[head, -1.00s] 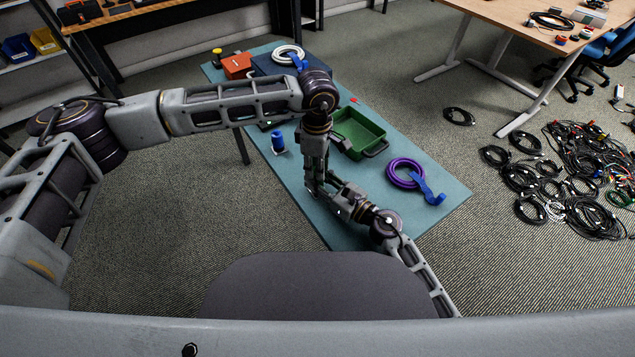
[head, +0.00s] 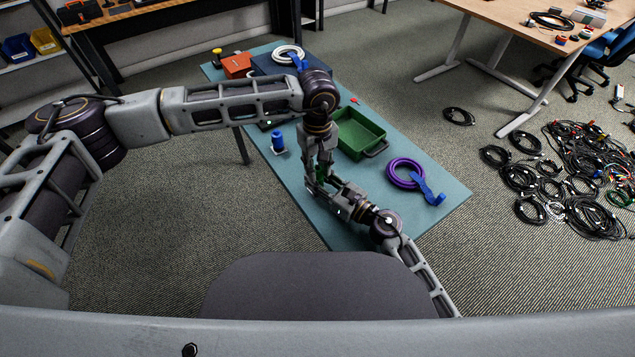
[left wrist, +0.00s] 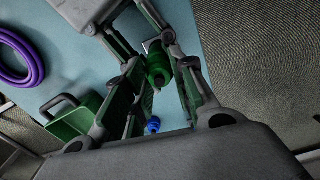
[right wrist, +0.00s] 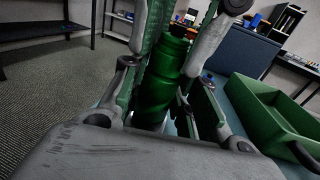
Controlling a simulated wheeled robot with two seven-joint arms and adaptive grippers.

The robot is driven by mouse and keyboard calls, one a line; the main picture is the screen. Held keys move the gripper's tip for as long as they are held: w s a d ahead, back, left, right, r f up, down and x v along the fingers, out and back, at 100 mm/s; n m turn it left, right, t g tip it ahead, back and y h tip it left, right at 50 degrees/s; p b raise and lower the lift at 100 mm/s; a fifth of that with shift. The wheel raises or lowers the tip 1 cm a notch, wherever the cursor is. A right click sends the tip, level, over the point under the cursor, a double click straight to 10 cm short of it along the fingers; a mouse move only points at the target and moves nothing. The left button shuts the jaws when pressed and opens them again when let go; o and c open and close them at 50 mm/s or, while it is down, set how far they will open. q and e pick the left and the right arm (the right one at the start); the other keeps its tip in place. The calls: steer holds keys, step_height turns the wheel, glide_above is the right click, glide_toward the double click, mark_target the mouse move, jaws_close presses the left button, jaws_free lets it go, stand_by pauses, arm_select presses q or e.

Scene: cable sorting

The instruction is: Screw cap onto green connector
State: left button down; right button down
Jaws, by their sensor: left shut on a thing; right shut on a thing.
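The green connector (right wrist: 158,85) is a ribbed dark green cylinder between the fingers of my right gripper (right wrist: 172,75) in the right wrist view. A narrower green cap (right wrist: 179,30) sits at its top end; whether it is fully seated cannot be told. The green parts (left wrist: 158,66) also show between the fingers of my left gripper (left wrist: 158,60) in the left wrist view. The left gripper is shut on the cap, whose grip is partly hidden.
The teal table (head: 440,190) carries a green tray (head: 375,149), a purple cable coil (head: 391,176), a blue connector (head: 277,141), an orange box (head: 237,65) and a white coil (head: 281,58). The tray stands close behind the grippers. Black cables lie on the floor at right.

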arm_select(q)
steer(key=m, duration=0.2)
steer(key=shift+w+m, duration=0.1)
steer(key=shift+m, duration=0.2)
steer(key=c, duration=1.2)
jaws_free()
steer(key=shift+r, duration=2.3)
